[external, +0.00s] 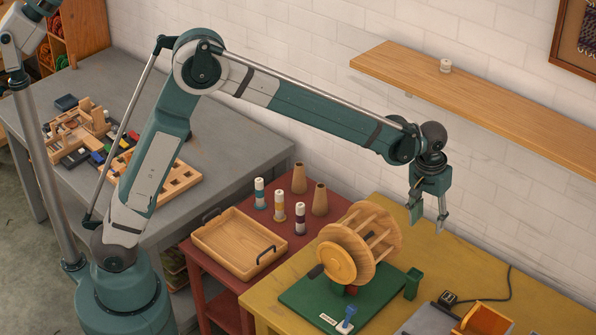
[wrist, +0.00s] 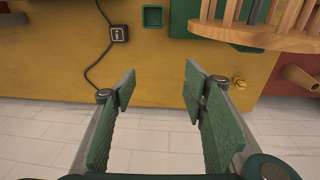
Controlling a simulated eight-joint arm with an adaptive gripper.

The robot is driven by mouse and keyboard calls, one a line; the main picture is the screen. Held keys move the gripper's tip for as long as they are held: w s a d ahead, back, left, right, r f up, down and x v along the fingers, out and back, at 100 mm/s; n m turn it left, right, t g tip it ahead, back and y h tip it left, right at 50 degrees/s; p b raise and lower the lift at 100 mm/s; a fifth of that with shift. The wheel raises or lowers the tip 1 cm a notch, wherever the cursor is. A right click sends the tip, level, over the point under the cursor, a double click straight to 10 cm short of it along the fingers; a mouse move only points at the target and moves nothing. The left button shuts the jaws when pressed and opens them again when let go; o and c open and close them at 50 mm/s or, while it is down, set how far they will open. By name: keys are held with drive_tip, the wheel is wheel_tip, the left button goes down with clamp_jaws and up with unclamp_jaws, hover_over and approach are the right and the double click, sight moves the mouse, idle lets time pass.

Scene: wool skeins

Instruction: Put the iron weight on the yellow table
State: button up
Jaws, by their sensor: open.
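The yellow table (external: 262,303) fills the lower right of the external view and the upper part of the wrist view (wrist: 60,65). My gripper (external: 428,222) is above the far side of this table, pointing down. In the wrist view its green pads (wrist: 160,82) stand apart with nothing between them. I cannot surely pick out an iron weight.
A wooden winder (external: 345,258) stands on a green board (external: 305,304) on the yellow table. A green cup (external: 413,283) and a corded black box (external: 448,298) are nearby. The red table (external: 205,270) carries a wooden tray (external: 238,268). The shelf (external: 490,108) juts from the wall.

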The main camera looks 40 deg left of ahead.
drive_tip(key=s+a+r+t, duration=0.1)
drive_tip(key=s+a+r, duration=0.3)
drive_tip(key=a, duration=0.6)
drive_tip(key=s+a+r+t, duration=0.1)
drive_tip(key=s+a+r, duration=0.1)
drive_tip(key=a+r, duration=0.6)
drive_tip(key=s+a+r+t, duration=0.1)
drive_tip(key=s+a+r, duration=0.25)
drive_tip(key=a, duration=0.95)
drive_tip(key=s+a+f+t, duration=0.1)
drive_tip(key=s+a+f, duration=0.1)
drive_tip(key=s+a, duration=0.8)
drive_tip(key=s+a+f+t, duration=0.2)
drive_tip(key=s+a, duration=0.9)
drive_tip(key=shift+s+a+f+y, duration=0.15)
drive_tip(key=shift+s+f+y, duration=0.05)
drive_tip(key=shift+s+y, duration=0.2)
